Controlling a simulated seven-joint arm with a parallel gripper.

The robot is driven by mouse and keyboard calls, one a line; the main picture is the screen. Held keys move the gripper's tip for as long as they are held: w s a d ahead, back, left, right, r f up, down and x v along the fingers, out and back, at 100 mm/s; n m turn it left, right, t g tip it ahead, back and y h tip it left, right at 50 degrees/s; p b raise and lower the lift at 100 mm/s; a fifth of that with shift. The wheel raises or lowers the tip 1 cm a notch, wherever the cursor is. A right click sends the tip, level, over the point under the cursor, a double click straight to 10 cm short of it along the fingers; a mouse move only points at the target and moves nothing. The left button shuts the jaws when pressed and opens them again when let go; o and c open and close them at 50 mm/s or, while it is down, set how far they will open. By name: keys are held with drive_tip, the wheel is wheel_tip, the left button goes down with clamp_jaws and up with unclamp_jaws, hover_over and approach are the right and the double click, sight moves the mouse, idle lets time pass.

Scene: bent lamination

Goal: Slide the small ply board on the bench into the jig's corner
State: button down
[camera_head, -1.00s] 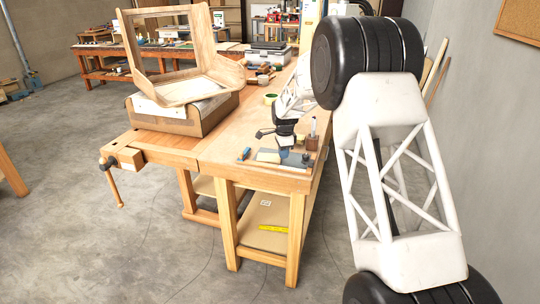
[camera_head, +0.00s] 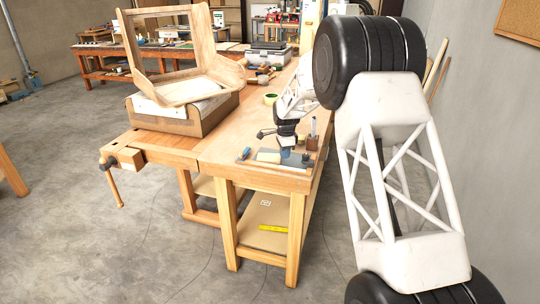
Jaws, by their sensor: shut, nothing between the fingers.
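The small ply board (camera_head: 268,156) is a pale, flat piece near the front end of the bench (camera_head: 235,176). A grey flat plate (camera_head: 294,162), which looks like the jig, lies just to its right; its corner is too small to make out. My gripper (camera_head: 285,153) is shut and empty, pointing down over the plate at the board's right side. Whether its fingertips touch the board or plate cannot be told at this size.
A blue block (camera_head: 244,154) lies left of the board. A brown pencil holder (camera_head: 312,142) and a small dark object (camera_head: 306,158) stand to the right. A large wooden frame on a box (camera_head: 185,115) fills the left. A green tape roll (camera_head: 270,99) lies farther back.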

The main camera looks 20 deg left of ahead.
drive_tip(key=shift+a, duration=0.35)
drive_tip(key=shift+r, duration=0.1)
wheel_tip(320, 180, up, 7)
idle(1.1)
